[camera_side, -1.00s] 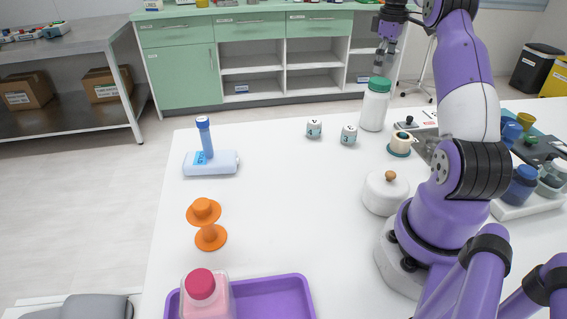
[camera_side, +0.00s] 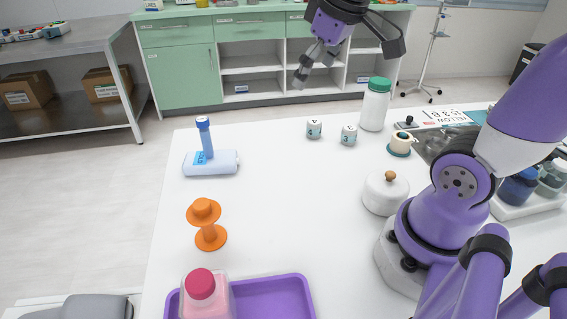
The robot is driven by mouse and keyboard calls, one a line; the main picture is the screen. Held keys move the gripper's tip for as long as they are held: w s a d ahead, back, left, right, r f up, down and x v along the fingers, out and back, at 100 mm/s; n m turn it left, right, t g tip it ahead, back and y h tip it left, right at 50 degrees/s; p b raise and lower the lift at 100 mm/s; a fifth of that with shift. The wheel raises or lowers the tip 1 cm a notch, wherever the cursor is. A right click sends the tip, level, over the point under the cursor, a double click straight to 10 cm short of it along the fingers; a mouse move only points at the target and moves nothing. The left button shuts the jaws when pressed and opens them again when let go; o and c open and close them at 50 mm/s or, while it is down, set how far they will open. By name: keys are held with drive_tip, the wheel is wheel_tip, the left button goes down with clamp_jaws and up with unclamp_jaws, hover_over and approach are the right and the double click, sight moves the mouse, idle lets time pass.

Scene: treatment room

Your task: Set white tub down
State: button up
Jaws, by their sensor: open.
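A round white tub (camera_side: 378,196) with a wooden knob on its lid stands upright on the white table, just left of my arm's base. A tall white container (camera_side: 375,108) with a green cap stands upright near the table's far edge. I cannot tell for certain which of these two is the named tub. My gripper (camera_side: 314,68) is open and empty, high above the far side of the table, up and left of the green-capped container and apart from it.
The table's middle is clear.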

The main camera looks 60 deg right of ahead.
drive_tip(key=s+a+f+t+y, duration=0.1)
drive_tip(key=s+a+f, duration=0.4)
drive_tip(key=a, duration=0.1)
